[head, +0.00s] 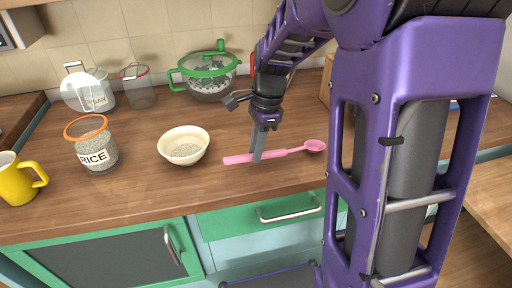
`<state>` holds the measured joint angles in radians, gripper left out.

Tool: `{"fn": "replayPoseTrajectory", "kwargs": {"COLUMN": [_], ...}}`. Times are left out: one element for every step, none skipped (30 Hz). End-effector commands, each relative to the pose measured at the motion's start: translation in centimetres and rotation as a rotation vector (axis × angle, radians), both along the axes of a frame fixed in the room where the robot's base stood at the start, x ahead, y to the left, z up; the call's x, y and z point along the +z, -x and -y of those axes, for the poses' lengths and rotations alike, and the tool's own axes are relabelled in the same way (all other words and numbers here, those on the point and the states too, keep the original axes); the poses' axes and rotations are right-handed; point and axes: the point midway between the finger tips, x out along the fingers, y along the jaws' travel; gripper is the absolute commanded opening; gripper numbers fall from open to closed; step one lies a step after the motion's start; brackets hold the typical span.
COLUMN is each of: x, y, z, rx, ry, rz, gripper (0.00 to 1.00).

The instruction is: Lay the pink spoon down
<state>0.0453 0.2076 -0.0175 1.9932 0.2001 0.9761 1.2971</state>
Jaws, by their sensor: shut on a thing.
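The pink spoon (238,159) lies level, low over or on the wooden counter, with its handle to the left and its bowl to the right, near the counter's front edge. My gripper (257,156) points down from above and is shut on the handle part of the spoon. I cannot tell from this view whether the spoon touches the counter. My purple arm hides the counter to the right of the spoon.
A cream bowl (171,150) of grains stands left of the spoon. A rice jar (97,154), a yellow mug (15,185), a sugar jar (92,96), a clear jar (139,92) and a green-lidded pot (207,88) stand around it. The wooden counter (180,195) is clear in front.

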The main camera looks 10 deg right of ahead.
Motion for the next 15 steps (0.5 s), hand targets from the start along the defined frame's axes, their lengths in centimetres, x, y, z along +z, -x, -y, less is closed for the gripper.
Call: {"fn": "replayPoseTrajectory", "kwargs": {"x": [0.0,0.0,0.0,-0.1,-0.1,-0.2,-0.4,-0.5,-0.7,-0.8,-0.9,-1.1,-1.2,-1.3,-1.4], "y": [0.0,0.0,0.0,0.0,0.0,0.0,0.0,0.0,0.1,0.1,0.1,0.1,0.1,0.0,0.0], "z": [0.0,0.0,0.0,0.0,0.0,-0.1,-0.1,-0.1,-0.2,-0.3,-0.3,-0.3,-0.4,-0.4,-0.4], "rx": [0.0,0.0,0.001,0.001,0.001,0.002,0.002,0.001,0.002,0.004,0.004,0.002,0.002,0.002,0.002], "ry": [0.0,0.0,0.002,0.003,0.006,0.012,0.017,0.022,0.031,0.039,0.047,0.056,0.064,0.07,0.076], "rz": [0.0,0.0,0.0,0.0,0.0,0.0,0.0,0.0,0.0,0.0,0.001,0.004,0.004,0.005,0.007], "gripper": [0.0,0.0,0.0,0.0,0.0,0.0,0.0,0.0,0.0,0.0,0.0,0.0,0.0,0.0,0.0]}}
